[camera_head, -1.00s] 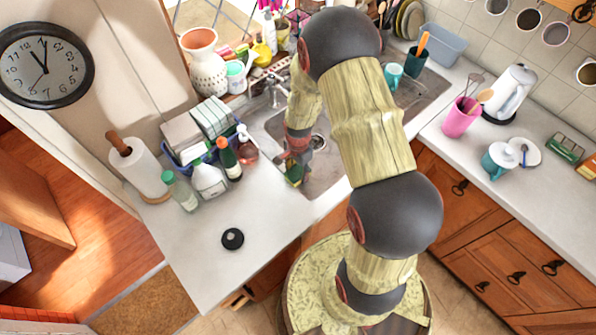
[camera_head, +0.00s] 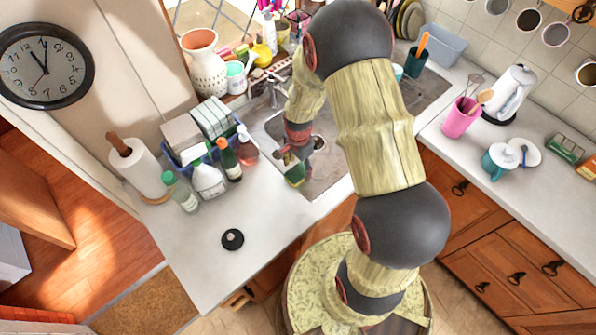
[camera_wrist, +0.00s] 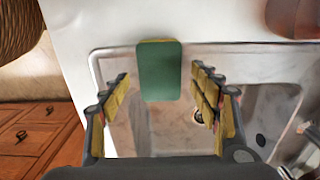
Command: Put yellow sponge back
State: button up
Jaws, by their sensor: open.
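The yellow sponge (camera_wrist: 160,72) shows its green face and a thin yellow edge in the wrist view. It is at the near rim of the sink (camera_wrist: 240,46), partly over the white counter edge. In the head view the sponge (camera_head: 294,171) shows green and yellow just below my gripper (camera_head: 291,156). In the wrist view my gripper (camera_wrist: 160,76) is open, with one finger on each side of the sponge and a visible gap on both sides. I cannot tell how far above the sponge the fingers are.
Left of the sink stand several bottles (camera_head: 209,180), a dish rack (camera_head: 210,120) and a paper towel roll (camera_head: 136,165). The faucet (camera_head: 272,94) is close behind my gripper. A black round object (camera_head: 232,239) lies on otherwise clear counter.

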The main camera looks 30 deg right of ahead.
notch_tip(320, 180, up, 8)
notch_tip(320, 180, up, 11)
jog(key=n+t, duration=0.1)
jog(key=n, duration=0.2)
send_over(298, 172)
jog(key=a, duration=0.2)
jog(key=s+a+r+n+t, duration=0.2)
jog(key=s+a+r+n, duration=0.15)
jog(key=r, duration=0.45)
jog(key=s+a+r+n+t, duration=0.2)
jog(key=s+a+r+n, duration=0.2)
jog(key=s+r+n, duration=0.5)
jog(key=s+r, duration=0.3)
jog(key=s, duration=0.1)
jog(key=shift+t, duration=0.3)
jog(key=shift+s, duration=0.1)
notch_tip(298, 172, down, 16)
jog(key=b, duration=1.6)
jog(key=shift+r, duration=0.1)
